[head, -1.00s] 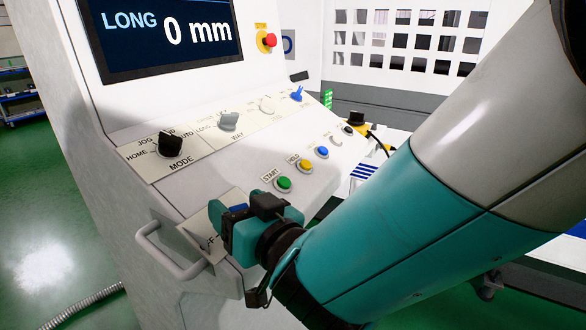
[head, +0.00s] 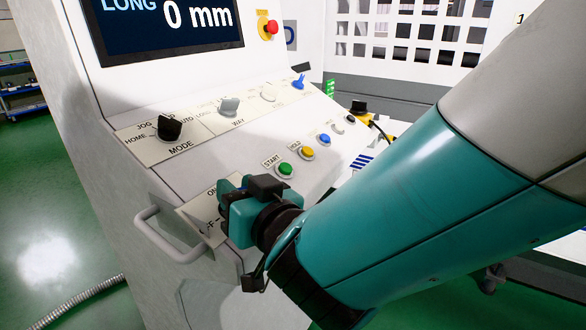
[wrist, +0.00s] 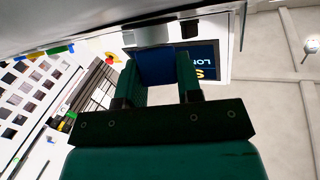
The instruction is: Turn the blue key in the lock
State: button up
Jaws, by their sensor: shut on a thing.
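My gripper (head: 240,188) is at the ON/OFF plate (head: 193,215) on the lower front of the machine's control panel. Its fingers are shut on a dark blue flat piece, which I take for the blue key (wrist: 155,66). It shows between the two fingers in the wrist view. In the head view only a sliver of blue shows at the fingertips. The lock itself is hidden behind my gripper, so I cannot see how far the key is turned. A separate blue knob (head: 298,82) sits at the upper right of the panel.
A grey handle rail (head: 175,240) sticks out just left of my gripper. The green START button (head: 285,170) and yellow HOLD button (head: 307,153) are close to its right. The black MODE knob (head: 169,128) is above. A red emergency button (head: 271,27) is beside the screen.

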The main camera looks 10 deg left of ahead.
jog(key=shift+f+m+t+h+b, duration=0.1)
jog(key=shift+m+t+h+b, duration=0.7)
jog(key=shift+b, duration=2.4)
jog(key=shift+m+h+b, duration=0.7)
jog(key=shift+m+b, duration=0.1)
jog(key=shift+b, duration=0.05)
jog(key=shift+m+h, duration=0.3)
jog(key=shift+m, duration=0.1)
jog(key=shift+t+b, duration=0.4)
jog(key=shift+b, duration=0.35)
jog(key=shift+m+h+b, duration=0.65)
jog(key=shift+m+h, duration=0.05)
jog(key=shift+m, duration=0.1)
jog(key=shift+s+m+t+h+b, duration=0.1)
jog(key=shift+m+t+h+b, duration=0.3)
jog(key=shift+m+h, duration=0.85)
jog(key=shift+h, duration=0.25)
